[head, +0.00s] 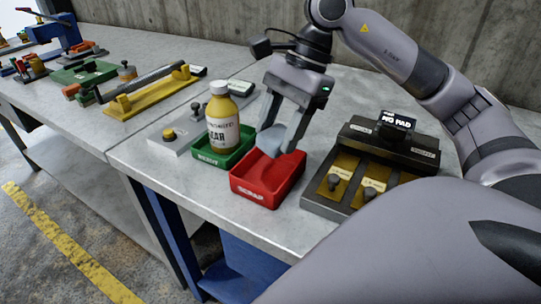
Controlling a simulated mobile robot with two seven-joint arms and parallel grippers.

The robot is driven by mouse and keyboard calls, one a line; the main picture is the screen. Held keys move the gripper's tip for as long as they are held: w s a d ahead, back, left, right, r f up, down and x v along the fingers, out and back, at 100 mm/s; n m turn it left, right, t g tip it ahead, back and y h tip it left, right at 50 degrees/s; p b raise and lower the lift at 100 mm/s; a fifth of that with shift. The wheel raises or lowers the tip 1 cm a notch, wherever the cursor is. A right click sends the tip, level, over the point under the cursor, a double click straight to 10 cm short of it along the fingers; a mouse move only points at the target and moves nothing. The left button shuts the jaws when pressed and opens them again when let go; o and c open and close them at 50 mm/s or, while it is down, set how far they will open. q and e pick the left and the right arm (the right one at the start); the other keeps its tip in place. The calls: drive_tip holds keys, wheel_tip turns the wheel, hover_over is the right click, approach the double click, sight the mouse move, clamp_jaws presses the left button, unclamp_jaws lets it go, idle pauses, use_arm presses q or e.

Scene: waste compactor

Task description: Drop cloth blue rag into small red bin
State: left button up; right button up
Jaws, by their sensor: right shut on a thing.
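My right gripper (287,118) points down over the small red bin (266,187), which is marked SCRAP and stands near the table's front edge. The gripper is shut on a pale blue rag (273,141), which hangs between its fingers. The rag's lower end is at the opening of the bin; I cannot tell whether it touches the inside. My left gripper does not show.
A green bin (238,157) with a yellow, white-capped bottle (222,120) in it stands just left of the red bin. A dark fixture (388,146) with yellow plates stands to the right. Yellow, green and blue fixtures fill the left table.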

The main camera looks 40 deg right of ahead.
drive_tip(key=o, duration=1)
drive_tip(key=shift+p+v, duration=0.65)
drive_tip(key=shift+v, duration=2.95)
drive_tip(key=shift+r, duration=0.1)
